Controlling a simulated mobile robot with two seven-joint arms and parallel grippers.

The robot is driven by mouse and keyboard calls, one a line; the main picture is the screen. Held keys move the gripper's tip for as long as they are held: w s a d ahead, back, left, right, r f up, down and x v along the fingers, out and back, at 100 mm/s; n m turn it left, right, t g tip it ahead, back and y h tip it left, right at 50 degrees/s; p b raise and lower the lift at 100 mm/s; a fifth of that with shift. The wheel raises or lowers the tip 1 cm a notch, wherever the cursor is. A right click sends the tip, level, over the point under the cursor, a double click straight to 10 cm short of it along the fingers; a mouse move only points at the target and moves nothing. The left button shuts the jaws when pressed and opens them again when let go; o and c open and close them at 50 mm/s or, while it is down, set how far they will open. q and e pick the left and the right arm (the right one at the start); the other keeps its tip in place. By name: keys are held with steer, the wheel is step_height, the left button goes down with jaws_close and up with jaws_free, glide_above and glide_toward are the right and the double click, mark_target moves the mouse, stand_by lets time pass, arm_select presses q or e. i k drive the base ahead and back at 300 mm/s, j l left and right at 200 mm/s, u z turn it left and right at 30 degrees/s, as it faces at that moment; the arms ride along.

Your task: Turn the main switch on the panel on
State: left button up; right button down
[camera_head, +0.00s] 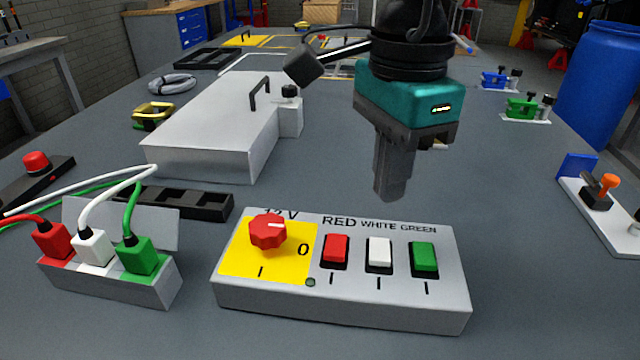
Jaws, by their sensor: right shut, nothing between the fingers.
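The control panel (345,305) is a grey box lying on the table at the front centre. Its main switch is a red rotary knob (268,232) on a yellow plate (240,260) at the panel's left. The white mark on the knob points right, roughly toward the "0"; an "I" is printed below the knob. A small dark green dot (310,283) sits at the plate's lower right corner. My right gripper (392,198) points down above and behind the panel, right of the knob. Its fingers are shut, empty and apart from the panel. My left gripper is not in view.
Red (336,250), white (379,253) and green (424,258) rocker switches sit right of the knob. A socket block (120,287) with three plugs and cables stands left. A light grey box with a handle (205,135) lies behind.

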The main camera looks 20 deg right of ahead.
mark_target(267, 231)
steer(key=k, duration=1.5)
